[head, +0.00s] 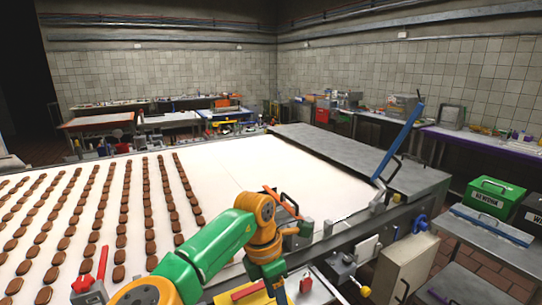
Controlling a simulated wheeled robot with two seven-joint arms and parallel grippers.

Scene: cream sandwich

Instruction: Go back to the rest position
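One of my arms, green with orange joints (215,248), rises from the bottom edge, bends near the middle of the view and drops back toward the bottom edge. I cannot tell a gripper at its end; any fingers are hidden or below the picture. My other arm does not show. In front of the arm is a wide white conveyor belt (255,168). Rows of brown oval biscuits (122,210) lie on its left part, and its right part is bare.
A grey metal cover (350,152) spans the belt's right end, with a blue lever (402,135) beside it. Machine fittings and a pale box (403,265) line the near edge. A green crate (490,196) stands at right. Cluttered benches line the tiled walls.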

